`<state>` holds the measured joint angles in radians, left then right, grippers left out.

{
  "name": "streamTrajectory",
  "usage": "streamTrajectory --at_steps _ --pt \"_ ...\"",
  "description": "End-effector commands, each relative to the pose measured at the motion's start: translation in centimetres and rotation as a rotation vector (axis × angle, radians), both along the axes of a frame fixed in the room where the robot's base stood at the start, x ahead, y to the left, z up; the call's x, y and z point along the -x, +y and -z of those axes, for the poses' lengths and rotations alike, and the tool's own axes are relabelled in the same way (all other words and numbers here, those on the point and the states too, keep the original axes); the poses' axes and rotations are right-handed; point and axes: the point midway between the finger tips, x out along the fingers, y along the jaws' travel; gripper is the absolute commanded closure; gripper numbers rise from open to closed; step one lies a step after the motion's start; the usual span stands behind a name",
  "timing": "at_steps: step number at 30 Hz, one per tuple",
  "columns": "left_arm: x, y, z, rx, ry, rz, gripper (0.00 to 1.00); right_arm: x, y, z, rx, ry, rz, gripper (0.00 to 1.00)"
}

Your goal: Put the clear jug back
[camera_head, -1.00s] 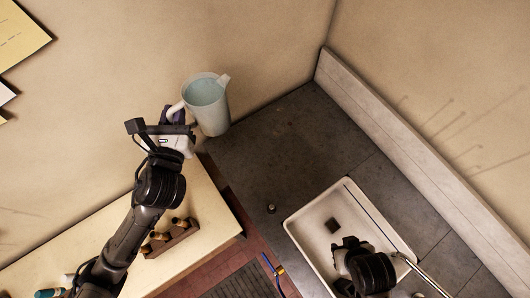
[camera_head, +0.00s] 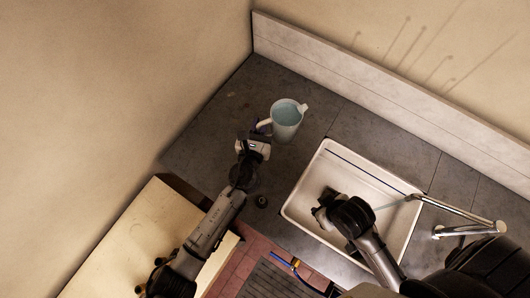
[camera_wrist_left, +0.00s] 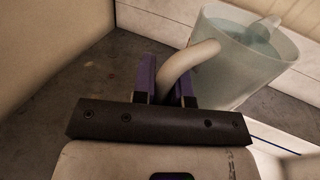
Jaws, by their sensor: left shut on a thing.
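The clear jug (camera_head: 285,121) is a pale, translucent pitcher with a spout and bluish liquid inside. In the head view it is over the dark grey counter, left of the sink; I cannot tell whether it touches the counter. My left gripper (camera_head: 262,133) is shut on the jug's handle, which shows between its purple-lined fingers in the left wrist view (camera_wrist_left: 168,88). The jug (camera_wrist_left: 240,62) looks about upright. My right gripper (camera_head: 322,212) is over the sink; its fingers are too dark and small to read.
The white sink (camera_head: 300,208) with a chrome faucet (camera_head: 467,216) lies right of the jug. A small dark round item (camera_head: 261,201) sits on the dark counter (camera_head: 215,135). A pale worktop (camera_head: 135,235) is at lower left. The counter's far left area is clear.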

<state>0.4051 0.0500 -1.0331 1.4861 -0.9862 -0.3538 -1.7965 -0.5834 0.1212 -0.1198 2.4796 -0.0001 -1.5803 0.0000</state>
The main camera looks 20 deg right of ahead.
Motion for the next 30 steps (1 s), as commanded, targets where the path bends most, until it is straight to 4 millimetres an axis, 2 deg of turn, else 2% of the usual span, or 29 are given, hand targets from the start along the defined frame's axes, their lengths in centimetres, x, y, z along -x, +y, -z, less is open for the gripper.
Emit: streamTrajectory --at_steps 1,5,11,14,24,30 --pt "0.5 -1.4 1.2 0.004 -0.001 0.034 1.0 0.0 0.0 0.8 0.0 -0.001 0.0 0.57" --pt "1.7 -3.8 3.0 0.006 -0.001 0.102 1.0 -0.1 0.0 1.4 0.0 -0.002 0.0 0.57" --pt "2.3 -4.8 4.2 0.007 -0.002 0.142 1.0 -0.1 0.0 1.7 0.0 -0.003 0.0 0.57" --pt "2.1 -4.0 5.1 0.005 -0.001 0.146 1.0 -0.1 0.0 2.3 0.0 -0.003 0.0 0.57" --pt "0.2 2.0 9.1 0.006 -0.001 0.147 1.0 -0.1 0.1 5.3 -0.002 -0.004 0.001 0.57" --pt "-0.7 4.6 10.5 0.006 -0.001 0.147 1.0 -0.1 0.1 6.3 -0.002 -0.004 0.001 0.57"
